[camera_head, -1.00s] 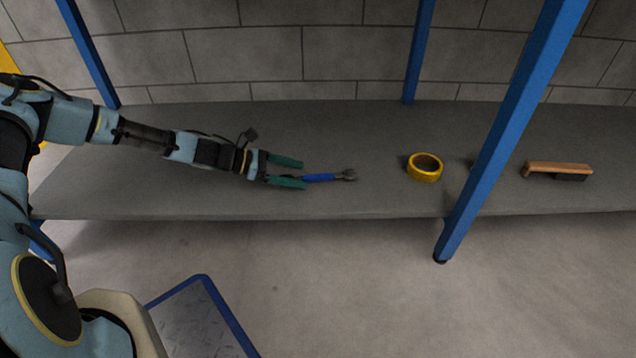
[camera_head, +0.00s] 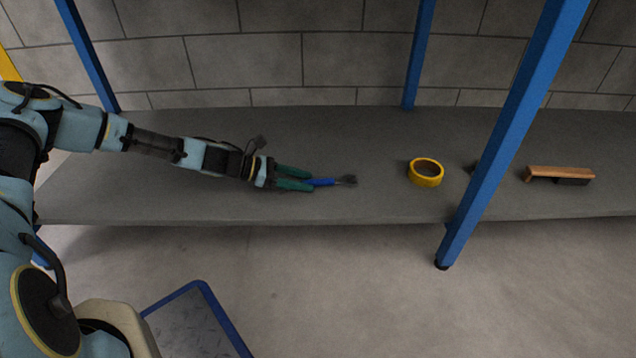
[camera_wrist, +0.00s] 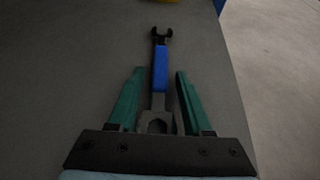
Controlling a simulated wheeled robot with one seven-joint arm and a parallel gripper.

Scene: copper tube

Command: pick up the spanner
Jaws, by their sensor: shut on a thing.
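The spanner (camera_head: 326,182) has a blue handle and a dark open-jaw head. It lies low over the grey shelf (camera_head: 200,208), with its head pointing right in the head view. My gripper (camera_head: 311,181) has green fingers and is shut on the spanner's near part. In the wrist view the spanner (camera_wrist: 160,68) runs lengthwise between the fingers (camera_wrist: 159,76), with its ring end close to the palm and its open jaw beyond the fingertips. I cannot tell whether the spanner touches the shelf.
A yellow tape roll (camera_head: 425,173) lies to the right of the spanner. A blue post (camera_head: 500,140) stands at the shelf's front edge. Beyond it is a brush with a wooden back (camera_head: 560,173). A block wall (camera_head: 300,60) closes the back.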

